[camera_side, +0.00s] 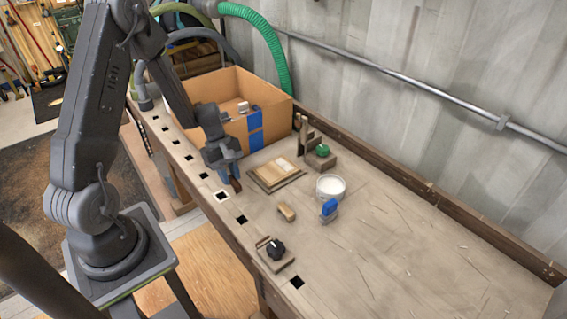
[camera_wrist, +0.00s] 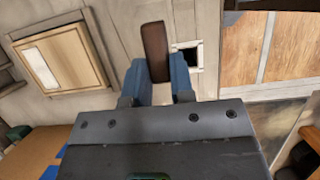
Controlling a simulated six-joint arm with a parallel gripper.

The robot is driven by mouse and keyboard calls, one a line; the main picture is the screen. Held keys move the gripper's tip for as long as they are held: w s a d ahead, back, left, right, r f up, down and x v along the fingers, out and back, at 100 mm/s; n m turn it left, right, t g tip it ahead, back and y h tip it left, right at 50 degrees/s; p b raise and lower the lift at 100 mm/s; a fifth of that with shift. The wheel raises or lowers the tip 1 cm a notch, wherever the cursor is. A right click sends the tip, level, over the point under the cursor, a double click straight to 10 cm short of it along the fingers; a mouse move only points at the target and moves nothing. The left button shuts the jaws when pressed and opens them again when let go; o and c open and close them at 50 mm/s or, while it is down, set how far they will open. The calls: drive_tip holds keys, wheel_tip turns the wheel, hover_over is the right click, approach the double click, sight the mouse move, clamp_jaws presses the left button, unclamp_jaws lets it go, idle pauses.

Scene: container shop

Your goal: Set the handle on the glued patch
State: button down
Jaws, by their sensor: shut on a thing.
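My gripper (camera_side: 231,174) is shut on a dark brown handle (camera_side: 236,185), held near the bench's front edge. In the wrist view the handle (camera_wrist: 155,52) stands out from between the blue fingers (camera_wrist: 160,82). A light wooden panel (camera_side: 264,178) on a darker base lies to the right of my gripper in the side view. A pale rectangle on it, apparently the glued patch (camera_side: 283,163), sits towards its far side. In the wrist view the panel (camera_wrist: 75,60) and its pale patch (camera_wrist: 40,68) are left of the handle, apart from it.
An open cardboard box (camera_side: 277,106) with blue tape stands behind my gripper. A wooden stand with a green part (camera_side: 322,150), a white tub (camera_side: 331,194), a blue tool (camera_side: 329,208), a small tan block (camera_side: 286,212) and a black knob (camera_side: 276,249) surround the panel. The right bench is clear.

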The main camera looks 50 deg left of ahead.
hover_over(283, 164)
drive_tip(key=s+a, duration=0.1)
drive_tip(key=s, duration=0.2)
drive_tip(key=shift+a, duration=0.15)
drive_tip(key=w, duration=0.3)
drive_tip(key=shift+w, duration=0.15)
drive_tip(key=shift+f, duration=0.75)
drive_tip(key=shift+f, duration=0.1)
drive_tip(key=c, duration=1)
unclamp_jaws()
